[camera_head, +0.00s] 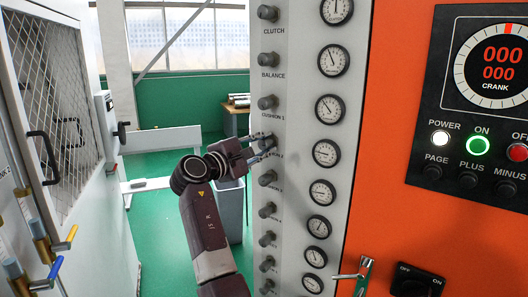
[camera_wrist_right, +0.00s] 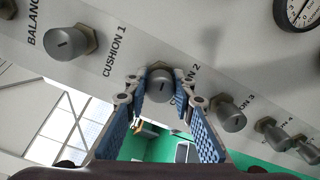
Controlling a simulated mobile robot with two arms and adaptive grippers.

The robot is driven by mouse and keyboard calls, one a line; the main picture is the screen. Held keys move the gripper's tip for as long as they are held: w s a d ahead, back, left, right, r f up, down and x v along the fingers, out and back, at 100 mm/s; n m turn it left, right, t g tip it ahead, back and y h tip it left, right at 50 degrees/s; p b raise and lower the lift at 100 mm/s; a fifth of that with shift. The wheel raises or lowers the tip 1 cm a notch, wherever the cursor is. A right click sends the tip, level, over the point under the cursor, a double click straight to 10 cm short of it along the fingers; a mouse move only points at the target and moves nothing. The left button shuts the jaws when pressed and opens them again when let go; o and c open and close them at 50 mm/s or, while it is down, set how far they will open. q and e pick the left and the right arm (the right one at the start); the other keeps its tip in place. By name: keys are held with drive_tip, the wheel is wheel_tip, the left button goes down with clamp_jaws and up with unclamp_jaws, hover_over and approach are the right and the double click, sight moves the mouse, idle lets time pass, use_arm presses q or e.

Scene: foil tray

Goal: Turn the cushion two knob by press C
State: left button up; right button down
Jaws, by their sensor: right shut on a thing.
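The cushion two knob (camera_wrist_right: 160,82) is a grey round knob on the light panel (camera_head: 292,20). In the wrist view it sits between the two blue-padded fingers of my right gripper (camera_wrist_right: 160,92), beside a partly hidden label ending in "2". In the head view, my right gripper (camera_head: 262,146) reaches in from the left and is shut on this knob. Its fingers partly cover the knob and label. The cushion one knob (camera_head: 267,102) is just above in the head view, and to the left in the wrist view (camera_wrist_right: 70,42). My left gripper is not in view.
More knobs (camera_head: 267,178) run down the panel close below the gripper. A column of gauges (camera_head: 328,108) stands to their right. An orange cabinet (camera_head: 385,180) carries a black control display (camera_head: 490,100). A grey bin (camera_head: 230,207) stands behind my right arm. A white cabinet (camera_head: 110,215) is at left.

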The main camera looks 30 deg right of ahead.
drive_tip(key=m+b, duration=0.4)
drive_tip(key=m, duration=0.2)
drive_tip(key=shift+r+m+b, duration=0.1)
drive_tip(key=shift+m+b, duration=1.3)
drive_tip(key=shift+m, duration=0.8)
drive_tip(key=shift+r+m, duration=0.1)
drive_tip(key=shift+m, duration=0.2)
drive_tip(key=c, duration=2)
unclamp_jaws()
drive_tip(key=o, duration=0.4)
drive_tip(key=shift+d+f, duration=0.2)
drive_tip(key=shift+f, duration=0.05)
drive_tip(key=shift+a, duration=0.45)
drive_tip(key=v, duration=1.1)
drive_tip(key=shift+s, duration=0.2)
